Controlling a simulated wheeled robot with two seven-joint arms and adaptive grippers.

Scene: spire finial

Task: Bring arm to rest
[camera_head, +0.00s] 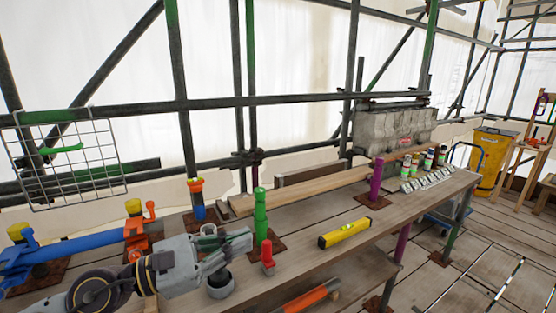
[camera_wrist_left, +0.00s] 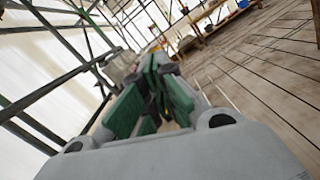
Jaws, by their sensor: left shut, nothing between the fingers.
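My left arm comes in from the lower left of the head view. Its grey gripper (camera_head: 246,238) is over the workbench (camera_head: 300,263), with its fingers pointing right. The fingers are shut and hold nothing. In the left wrist view the gripper (camera_wrist_left: 158,92) shows its green-padded fingers, with the bench out of clear view. A green spindle-shaped piece (camera_head: 260,215) stands upright just beyond the fingertips; whether they touch cannot be told. My right gripper is not in view.
A red piece (camera_head: 267,258) and a grey round cup (camera_head: 220,284) are close to the gripper. A yellow level (camera_head: 343,233) lies to the right. A blue pipe (camera_head: 70,246) with orange clamps is at left. Scaffold bars (camera_head: 200,106) run behind.

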